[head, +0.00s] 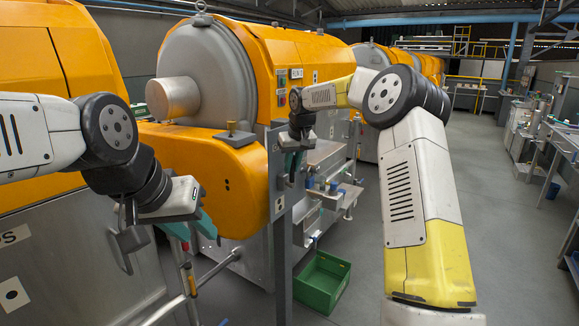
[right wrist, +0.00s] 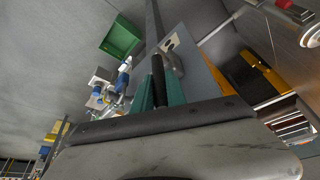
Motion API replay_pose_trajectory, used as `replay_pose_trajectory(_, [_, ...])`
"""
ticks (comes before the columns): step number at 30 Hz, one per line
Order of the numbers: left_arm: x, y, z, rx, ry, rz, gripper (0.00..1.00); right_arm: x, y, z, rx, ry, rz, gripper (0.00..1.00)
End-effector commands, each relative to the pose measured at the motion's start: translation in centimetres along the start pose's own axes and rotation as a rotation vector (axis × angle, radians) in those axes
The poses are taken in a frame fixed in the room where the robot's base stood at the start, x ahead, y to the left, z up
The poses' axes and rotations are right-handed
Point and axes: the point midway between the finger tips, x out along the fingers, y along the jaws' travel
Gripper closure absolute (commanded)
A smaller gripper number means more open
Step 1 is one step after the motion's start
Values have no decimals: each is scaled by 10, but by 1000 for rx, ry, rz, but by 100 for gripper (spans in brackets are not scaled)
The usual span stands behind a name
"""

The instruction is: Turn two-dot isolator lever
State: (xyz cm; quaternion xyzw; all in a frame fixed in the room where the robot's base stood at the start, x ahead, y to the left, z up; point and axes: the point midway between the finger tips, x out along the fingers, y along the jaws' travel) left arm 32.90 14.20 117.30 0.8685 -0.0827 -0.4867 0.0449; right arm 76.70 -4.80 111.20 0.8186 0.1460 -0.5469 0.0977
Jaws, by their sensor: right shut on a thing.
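The two-dot isolator plate (head: 279,204) is on the upright grey post in the head view. It also shows in the right wrist view (right wrist: 169,43), with a grey lever hub beside it. The lever's dark grip (right wrist: 158,76) lies between the teal fingers of my right gripper (right wrist: 159,95), which is shut on it. In the head view my right gripper (head: 290,168) is at the post, above the plate, and the lever is mostly hidden there. My left gripper (head: 193,228) hangs empty in front of the orange cover, its teal fingers apart.
A one-dot plate (head: 12,294) is on the steel panel at lower left, with a grey handle (head: 126,246) at that panel's edge. A green crate (head: 322,282) stands on the floor behind the post. Blue-capped fittings (head: 322,185) are beyond the post. The right aisle floor is clear.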

Motion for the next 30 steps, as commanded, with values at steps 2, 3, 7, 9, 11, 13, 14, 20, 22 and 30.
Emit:
replay_pose_trajectory(2, [0,0,0,0,0,0,64,0,0,0,0,-1,0,100])
replay_pose_trajectory(3, [0,0,0,0,0,0,64,0,0,0,0,-2,-1,100])
replay_pose_trajectory(7, [0,0,0,0,0,0,64,2,4,-2,15,-22,-24,100])
replay_pose_trajectory(9, [0,0,0,0,0,0,64,3,6,-3,29,-44,-54,100])
replay_pose_trajectory(11, [0,0,0,0,0,0,64,4,8,-5,41,-64,-85,100])
replay_pose_trajectory(13, [0,0,0,0,0,0,64,5,11,-6,54,-87,-117,100])
replay_pose_trajectory(14, [0,0,0,0,0,0,64,5,12,-7,58,-96,-130,100])
replay_pose_trajectory(20, [0,0,0,0,0,0,64,6,15,-8,77,-133,-184,100])
replay_pose_trajectory(22, [0,0,0,0,0,0,64,6,15,-8,79,-137,-190,100])
replay_pose_trajectory(30, [0,0,0,0,0,0,64,6,15,-8,79,-138,-191,100])
